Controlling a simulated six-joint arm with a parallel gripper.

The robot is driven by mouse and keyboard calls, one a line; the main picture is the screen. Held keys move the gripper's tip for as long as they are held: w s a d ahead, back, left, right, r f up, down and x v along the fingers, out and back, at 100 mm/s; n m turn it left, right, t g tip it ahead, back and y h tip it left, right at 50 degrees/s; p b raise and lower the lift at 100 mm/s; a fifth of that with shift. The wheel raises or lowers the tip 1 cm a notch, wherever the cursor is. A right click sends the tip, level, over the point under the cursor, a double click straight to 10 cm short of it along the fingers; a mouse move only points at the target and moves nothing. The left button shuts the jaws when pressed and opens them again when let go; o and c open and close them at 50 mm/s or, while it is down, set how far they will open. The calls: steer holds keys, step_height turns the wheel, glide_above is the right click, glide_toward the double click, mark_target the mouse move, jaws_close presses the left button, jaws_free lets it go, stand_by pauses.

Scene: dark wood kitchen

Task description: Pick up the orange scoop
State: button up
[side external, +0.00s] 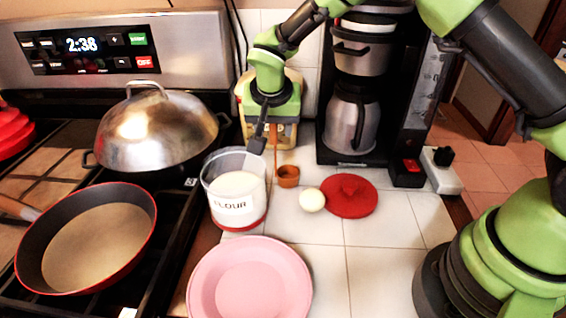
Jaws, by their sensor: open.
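The orange scoop (289,177) stands on the white tiled counter, just right of the flour container. Its small cup is at the bottom, and a thin handle rises from it toward my gripper. My gripper (266,146) points down from above, just up and left of the scoop's cup. It is open, with its dark fingers near the top of the handle. I cannot tell whether the handle is between the fingers or behind them.
The clear flour container (236,212) stands open close to the left. A pale round item (312,200) and a red lid (349,204) lie to the right. A coffee maker (352,118) stands behind, a pink plate (205,285) in front, and pans on the stove at left.

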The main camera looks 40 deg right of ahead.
steer(key=shift+w+d+f, duration=0.15)
steer(key=shift+f, duration=0.3)
steer(key=shift+c, duration=0.2)
jaws_close()
steer(key=shift+r, duration=0.1)
